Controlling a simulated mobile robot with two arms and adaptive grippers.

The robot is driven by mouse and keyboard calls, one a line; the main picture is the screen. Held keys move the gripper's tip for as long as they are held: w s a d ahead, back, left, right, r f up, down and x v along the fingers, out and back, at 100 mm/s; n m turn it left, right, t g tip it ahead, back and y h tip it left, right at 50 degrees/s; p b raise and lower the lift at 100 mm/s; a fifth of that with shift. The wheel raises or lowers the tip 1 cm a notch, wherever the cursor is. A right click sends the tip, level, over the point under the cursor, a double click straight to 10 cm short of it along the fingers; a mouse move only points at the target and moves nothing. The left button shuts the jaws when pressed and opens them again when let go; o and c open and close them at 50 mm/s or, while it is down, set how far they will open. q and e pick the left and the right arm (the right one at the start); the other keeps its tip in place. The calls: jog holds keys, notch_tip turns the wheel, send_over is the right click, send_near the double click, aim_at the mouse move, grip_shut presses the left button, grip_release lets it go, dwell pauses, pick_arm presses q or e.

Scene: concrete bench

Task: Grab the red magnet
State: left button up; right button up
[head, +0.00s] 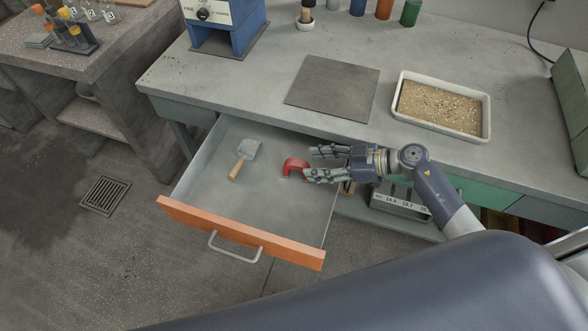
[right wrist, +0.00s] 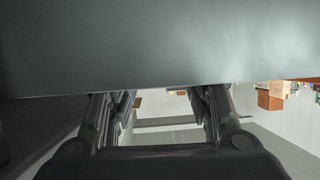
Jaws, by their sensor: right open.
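The red magnet (head: 293,164), a curved horseshoe shape, lies in the open drawer (head: 205,196) toward its right side. My right gripper (head: 309,163) is open, its fingers pointing left, just right of the magnet in the head view. The lower fingertip overlaps the magnet's right end there; I cannot tell whether they touch. In the right wrist view the two fingers of my right gripper (right wrist: 160,105) are spread apart, and a plain grey surface fills the top. The magnet does not show in that view. My left gripper is not in view.
A small scoop (head: 247,150) with a wooden handle lies left of the magnet in the drawer. The orange drawer front (head: 240,232) has a metal handle. On the bench above are a dark square mat (head: 333,88) and a white tray (head: 484,116) of granular material.

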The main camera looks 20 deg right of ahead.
aim_at(304, 164)
jog(key=x, duration=0.6)
jog(key=shift+r, duration=0.1)
grip_shut()
